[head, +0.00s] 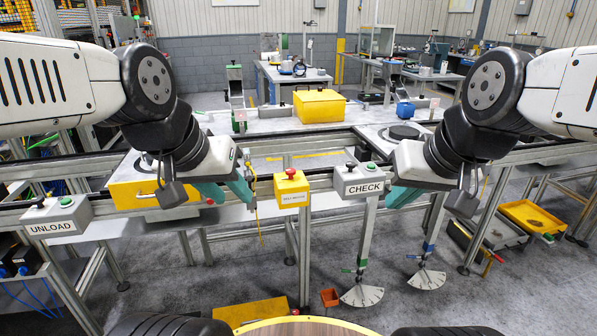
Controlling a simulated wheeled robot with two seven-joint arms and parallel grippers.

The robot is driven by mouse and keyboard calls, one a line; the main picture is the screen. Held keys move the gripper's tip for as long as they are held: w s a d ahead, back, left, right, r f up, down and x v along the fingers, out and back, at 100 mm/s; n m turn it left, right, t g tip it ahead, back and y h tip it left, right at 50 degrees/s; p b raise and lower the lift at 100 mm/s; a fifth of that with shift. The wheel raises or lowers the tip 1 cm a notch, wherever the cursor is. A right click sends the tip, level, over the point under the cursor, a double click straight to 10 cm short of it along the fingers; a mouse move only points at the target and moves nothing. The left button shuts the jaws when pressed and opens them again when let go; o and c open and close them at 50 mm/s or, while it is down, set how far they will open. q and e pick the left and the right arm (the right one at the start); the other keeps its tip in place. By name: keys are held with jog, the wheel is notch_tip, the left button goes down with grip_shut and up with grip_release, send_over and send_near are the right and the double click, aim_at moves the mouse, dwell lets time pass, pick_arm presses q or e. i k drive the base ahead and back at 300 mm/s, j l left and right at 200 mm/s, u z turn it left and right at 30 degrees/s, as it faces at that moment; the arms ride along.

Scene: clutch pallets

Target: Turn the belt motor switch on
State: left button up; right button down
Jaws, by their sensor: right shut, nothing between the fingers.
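The belt motor switch is a yellow box (291,190) with a red knob on top and a white label too small to read surely. It is mounted on the front rail near the middle of the head view. My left gripper (226,192) is left of the yellow box, with its teal fingers spread apart and nothing seen between them. A thin yellow strip hangs beside its right finger. My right gripper (400,198) is right of the CHECK box, its teal fingers shut and empty. Both grippers are apart from the yellow switch box.
A CHECK box (362,187) stands close to the right of the switch. An UNLOAD box (52,227) is at the far left. A yellow case (130,190) lies behind the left gripper; another yellow case (319,107) sits further back. Two fan-shaped plates (362,295) hang below the rail.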

aim_at(290, 173)
jog(key=i+j+z, duration=0.6)
jog(key=i+j, duration=0.1)
jog(key=i, duration=0.1)
